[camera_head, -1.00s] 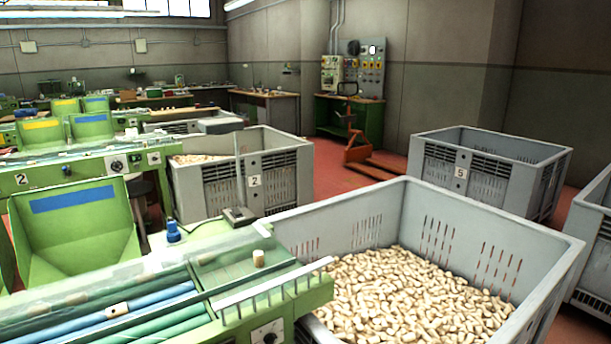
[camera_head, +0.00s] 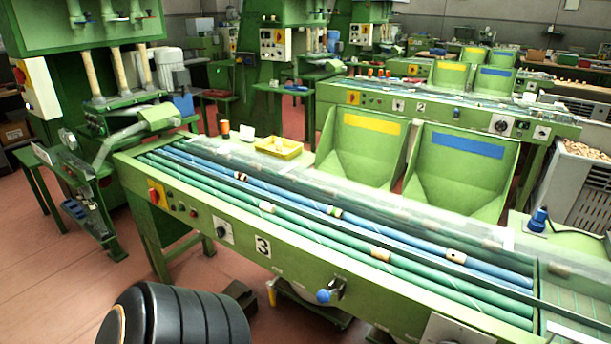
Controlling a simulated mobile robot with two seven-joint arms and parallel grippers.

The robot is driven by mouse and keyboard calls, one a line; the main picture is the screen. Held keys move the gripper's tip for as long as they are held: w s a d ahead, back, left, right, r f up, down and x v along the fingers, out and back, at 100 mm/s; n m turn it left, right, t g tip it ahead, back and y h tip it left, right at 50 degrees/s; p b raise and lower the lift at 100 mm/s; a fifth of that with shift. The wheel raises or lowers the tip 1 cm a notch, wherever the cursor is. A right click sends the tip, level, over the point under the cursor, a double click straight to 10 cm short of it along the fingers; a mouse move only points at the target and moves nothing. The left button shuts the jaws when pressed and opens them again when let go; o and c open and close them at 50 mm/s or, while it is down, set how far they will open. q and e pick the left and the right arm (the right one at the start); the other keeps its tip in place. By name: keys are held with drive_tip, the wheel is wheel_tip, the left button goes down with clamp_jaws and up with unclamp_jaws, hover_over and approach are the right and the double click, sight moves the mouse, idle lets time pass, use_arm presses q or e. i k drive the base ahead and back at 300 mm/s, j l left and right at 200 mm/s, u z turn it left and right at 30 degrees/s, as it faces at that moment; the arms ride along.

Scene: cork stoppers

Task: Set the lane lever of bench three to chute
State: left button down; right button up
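Bench three (camera_head: 200,212) is a long green bench with a "3" plate (camera_head: 263,246) on its front. Blue and green rollers run along its top with several corks on them. A small lever with a blue knob (camera_head: 324,296) sits on a metal bracket on the bench front, right of the plate; the knob points to the left and down. Any marking for chute beside it is too small to read. Neither of my grippers is in view.
Two green chutes, with a yellow label (camera_head: 371,124) and a blue label (camera_head: 468,145), stand behind the bench. A yellow tray (camera_head: 279,147) and an orange cup sit at its back edge. A blue-topped item (camera_head: 538,220) stands at right. Red floor (camera_head: 60,270) is open at left.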

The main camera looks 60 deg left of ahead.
sight(323, 295)
drive_tip(key=u, duration=1.85)
